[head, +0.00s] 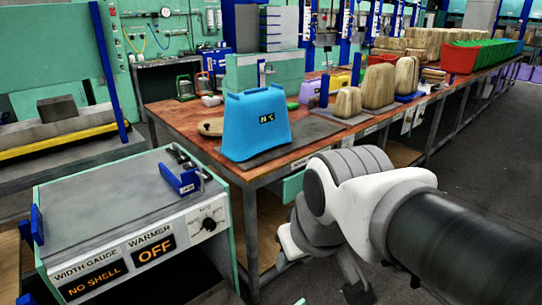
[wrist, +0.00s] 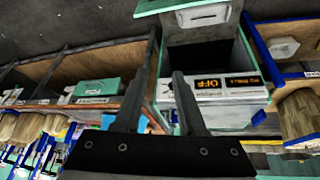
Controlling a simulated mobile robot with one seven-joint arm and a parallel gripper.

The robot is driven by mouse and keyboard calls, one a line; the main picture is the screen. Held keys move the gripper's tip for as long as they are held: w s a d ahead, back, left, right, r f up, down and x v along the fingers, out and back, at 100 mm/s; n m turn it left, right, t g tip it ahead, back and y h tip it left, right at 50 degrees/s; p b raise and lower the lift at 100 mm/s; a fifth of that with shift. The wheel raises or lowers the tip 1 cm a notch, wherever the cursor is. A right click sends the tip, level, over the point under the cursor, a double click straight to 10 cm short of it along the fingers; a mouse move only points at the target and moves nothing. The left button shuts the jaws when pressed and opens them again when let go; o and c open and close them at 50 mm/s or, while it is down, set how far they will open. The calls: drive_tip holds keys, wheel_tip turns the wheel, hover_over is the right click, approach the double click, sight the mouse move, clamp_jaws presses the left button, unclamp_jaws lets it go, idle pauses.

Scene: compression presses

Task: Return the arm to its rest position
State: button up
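My gripper (wrist: 165,72) shows in the wrist view with its two dark fingers apart and nothing between them, so it is open and empty. In the head view my white and grey arm (head: 345,185) reaches in from the right edge. Its hand hangs low in front of the wooden workbench (head: 170,115), to the right of the warmer unit (head: 120,215). The fingertips are partly hidden there by the arm.
The warmer's displays read "NO SHELL" and "OFF". Wooden blocks (head: 379,86) and a red crate (head: 460,58) stand farther back. Grey floor (head: 480,190) is open at right.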

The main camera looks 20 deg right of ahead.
drive_tip(key=shift+s+d+r+m, duration=0.1)
drive_tip(key=shift+s+d+m, duration=0.2)
drive_tip(key=shift+s, duration=0.35)
drive_tip(key=shift+s+d+m, duration=0.1)
drive_tip(key=shift+s+m, duration=0.3)
drive_tip(key=shift+s, duration=0.2)
